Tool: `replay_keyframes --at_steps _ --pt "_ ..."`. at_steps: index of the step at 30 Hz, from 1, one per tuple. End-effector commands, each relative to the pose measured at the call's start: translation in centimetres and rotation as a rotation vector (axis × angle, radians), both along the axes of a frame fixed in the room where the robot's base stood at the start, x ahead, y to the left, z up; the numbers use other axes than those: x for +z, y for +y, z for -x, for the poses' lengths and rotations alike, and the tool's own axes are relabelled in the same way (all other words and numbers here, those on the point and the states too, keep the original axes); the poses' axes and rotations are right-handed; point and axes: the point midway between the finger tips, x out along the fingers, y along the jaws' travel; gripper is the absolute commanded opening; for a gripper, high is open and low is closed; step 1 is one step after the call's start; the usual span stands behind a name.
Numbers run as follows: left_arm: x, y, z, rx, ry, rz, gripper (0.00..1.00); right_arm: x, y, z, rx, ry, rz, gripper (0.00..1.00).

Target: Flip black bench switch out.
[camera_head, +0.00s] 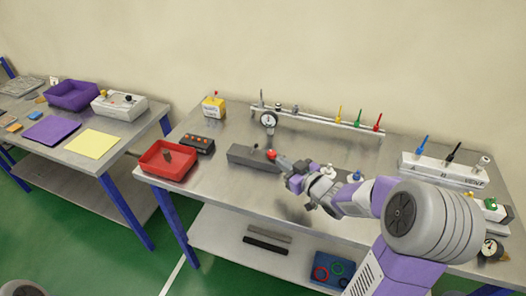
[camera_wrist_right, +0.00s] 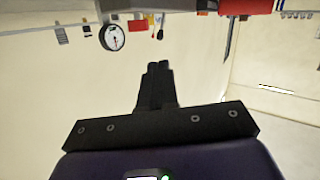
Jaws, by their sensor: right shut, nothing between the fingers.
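I cannot tell for sure which part is the black bench switch. A dark grey box (camera_head: 253,157) on the middle bench has a small black knob (camera_head: 256,146) and a red ball knob (camera_head: 271,155) at its right end. My right gripper (camera_head: 281,162) is just right of the red knob; whether it touches is unclear. In the right wrist view my right gripper (camera_wrist_right: 159,66) is shut, with nothing between its fingers. A black box with several red-orange buttons (camera_head: 199,144) stands to the left. My left gripper is out of view.
A red tray (camera_head: 152,170) sits at the bench's left end. A rail with a gauge (camera_head: 268,119) and coloured levers stands behind. A white block with blue and black levers (camera_head: 445,168) is at right. Bare bench top lies in front of the grey box.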

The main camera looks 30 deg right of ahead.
Motion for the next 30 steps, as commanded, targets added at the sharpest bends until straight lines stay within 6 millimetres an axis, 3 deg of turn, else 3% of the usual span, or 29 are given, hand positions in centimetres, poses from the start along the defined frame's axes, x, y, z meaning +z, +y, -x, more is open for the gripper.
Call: replay_keyframes --at_steps 9,15,30 --pt "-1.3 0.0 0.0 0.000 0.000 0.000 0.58 -1.6 1.0 -6.8 0.004 0.001 0.001 0.00" --pt "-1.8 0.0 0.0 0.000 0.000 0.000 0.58 -2.0 1.2 -9.5 0.001 -0.001 0.000 0.00" --pt "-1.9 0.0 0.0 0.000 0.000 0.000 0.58 -2.0 1.2 -10.4 -0.001 0.000 -0.001 0.00"
